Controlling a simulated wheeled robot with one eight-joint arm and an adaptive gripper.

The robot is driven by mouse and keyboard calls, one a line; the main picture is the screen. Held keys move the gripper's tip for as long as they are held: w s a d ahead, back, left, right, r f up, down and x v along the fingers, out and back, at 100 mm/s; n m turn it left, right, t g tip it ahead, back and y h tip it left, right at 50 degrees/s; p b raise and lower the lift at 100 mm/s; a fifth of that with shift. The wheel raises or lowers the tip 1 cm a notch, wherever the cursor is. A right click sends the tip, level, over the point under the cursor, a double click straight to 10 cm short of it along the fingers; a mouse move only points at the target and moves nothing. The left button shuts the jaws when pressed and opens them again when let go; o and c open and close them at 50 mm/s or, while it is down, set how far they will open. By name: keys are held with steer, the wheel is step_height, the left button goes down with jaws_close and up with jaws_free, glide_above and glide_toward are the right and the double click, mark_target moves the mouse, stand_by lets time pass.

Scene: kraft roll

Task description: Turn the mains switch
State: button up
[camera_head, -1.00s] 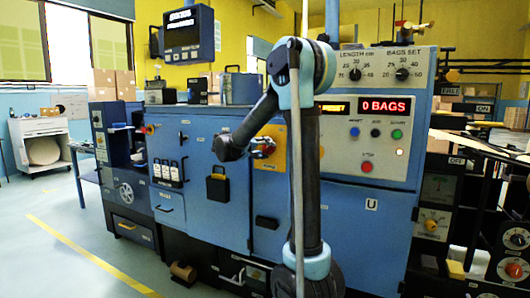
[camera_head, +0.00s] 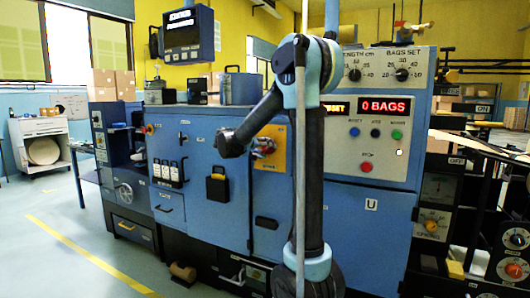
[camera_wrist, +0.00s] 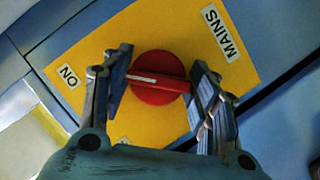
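The red mains switch (camera_wrist: 160,78) is a round knob with a raised bar and a white line, on a yellow plate (camera_wrist: 150,30). The bar lies nearly level in the wrist view, its white line at the left end, toward the ON label (camera_wrist: 69,76). The MAINS label (camera_wrist: 217,32) is at upper right. My gripper (camera_wrist: 159,82) has one finger at each end of the bar and appears shut on it; both fingers look in contact. In the head view, my gripper (camera_head: 263,148) is at the yellow plate (camera_head: 272,160), and my arm partly hides the switch.
The blue machine (camera_head: 345,220) fills the middle. Its panel shows a red "0 BAGS" display (camera_head: 388,107) and small buttons. A dark control stand (camera_head: 440,190) is at right. Open floor (camera_head: 60,255) lies left.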

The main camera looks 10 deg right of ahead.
steer(key=o, duration=0.3)
steer(key=shift+w+f, duration=0.1)
steer(key=v, duration=1.2)
steer(key=shift+w, duration=0.1)
steer(key=s+d+f+g+y, duration=0.2)
steer(key=s+d+f+g, duration=0.1)
steer(key=s+d+f, duration=0.5)
steer(key=s+d+f+g+y, duration=0.2)
steer(key=s+d+f, duration=0.3)
steer(key=s, duration=0.5)
steer(key=s+a+f+y, duration=0.1)
steer(key=s+f+y, duration=0.1)
steer(key=s+f, duration=0.3)
steer(key=s+a+f+n+g+y, duration=0.1)
steer(key=s+f+y, duration=0.2)
steer(key=s+f, duration=0.2)
steer(key=s+a+f+g+y, duration=0.1)
steer(key=s+a+f+y, duration=0.1)
steer(key=s+f, duration=0.4)
steer(key=shift+s+y, duration=0.3)
steer(key=shift+s, duration=1.55)
